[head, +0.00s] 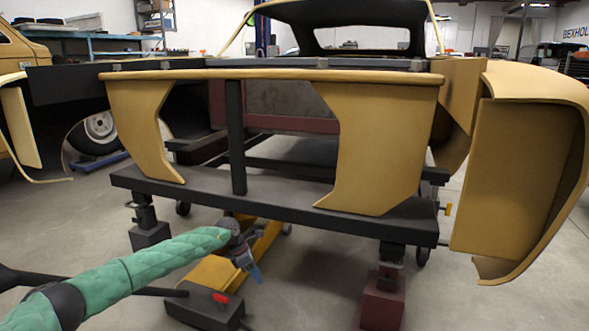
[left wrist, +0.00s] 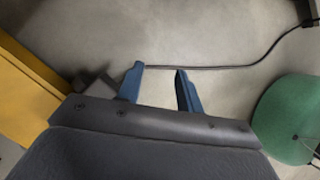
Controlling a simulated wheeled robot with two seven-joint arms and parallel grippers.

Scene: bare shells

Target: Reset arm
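My left arm, in a green sleeve, reaches in from the left of the head view. Its gripper (head: 254,274) points down in front of the car body, with blue fingertips. In the left wrist view the two blue fingers of this gripper (left wrist: 160,86) stand apart, with only bare floor and a dark cable between them. It holds nothing. My right gripper shows in neither view.
A tan car body shell (head: 376,150) rests on a dark crossbeam (head: 270,207) ahead. A loose-edged tan fender (head: 515,170) stands at the right. A yellow jack (head: 215,272) lies low behind my gripper. Grey floor (head: 300,285) is open to its right. A dark cable (left wrist: 235,66) crosses the floor.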

